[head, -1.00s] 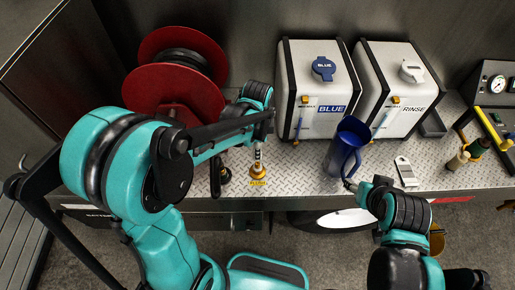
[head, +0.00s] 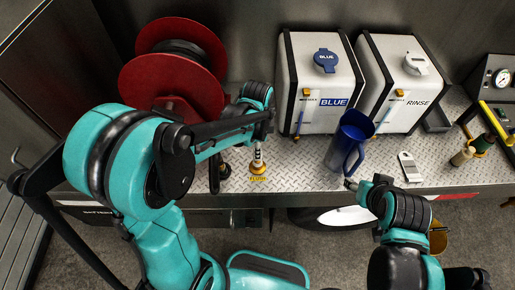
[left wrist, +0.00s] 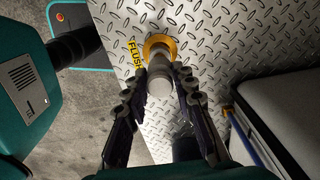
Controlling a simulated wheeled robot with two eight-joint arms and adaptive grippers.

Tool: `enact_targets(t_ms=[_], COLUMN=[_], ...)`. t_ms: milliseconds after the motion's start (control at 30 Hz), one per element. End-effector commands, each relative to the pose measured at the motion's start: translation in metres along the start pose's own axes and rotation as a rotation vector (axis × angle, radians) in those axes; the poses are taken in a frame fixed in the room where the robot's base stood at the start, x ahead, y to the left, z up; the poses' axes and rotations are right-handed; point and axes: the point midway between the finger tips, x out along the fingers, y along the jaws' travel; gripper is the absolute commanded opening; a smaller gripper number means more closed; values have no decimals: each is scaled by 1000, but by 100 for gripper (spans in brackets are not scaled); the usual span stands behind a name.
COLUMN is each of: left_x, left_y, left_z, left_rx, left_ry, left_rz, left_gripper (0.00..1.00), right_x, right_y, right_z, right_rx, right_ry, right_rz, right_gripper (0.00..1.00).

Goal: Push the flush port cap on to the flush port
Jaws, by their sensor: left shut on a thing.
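The flush port (head: 258,168) stands on the metal deck as a short upright fitting with a yellow base, beside a yellow FLUSH label. It also shows as a yellow ring in the left wrist view (left wrist: 160,42). My left gripper (left wrist: 164,75) is shut on a grey round cap (left wrist: 160,84), directly over the port. In the head view the left gripper (head: 259,142) is at the top of the port, partly hidden by my arm. Whether the cap is fully seated cannot be told. My right gripper (head: 350,184) is at the deck's front edge, by the blue jug's handle; its jaws are unclear.
A blue jug (head: 349,143) stands right of the port. Two white boxes marked BLUE (head: 318,75) and RINSE (head: 402,75) stand behind. A red hose reel (head: 172,85) is at back left. A small white device (head: 407,166) lies on the deck at right.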

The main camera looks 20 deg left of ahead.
Motion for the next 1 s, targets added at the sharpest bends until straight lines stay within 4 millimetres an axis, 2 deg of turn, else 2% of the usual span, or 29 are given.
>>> enact_targets(t_ms=[1000], left_x=[26], left_y=[0], left_z=[0], left_rx=[0], left_ry=[0], left_rz=[0], left_gripper=[0], right_x=[18], right_y=[0], right_z=[13], right_rx=[0], right_ry=[0], right_rz=[0], right_gripper=[51])
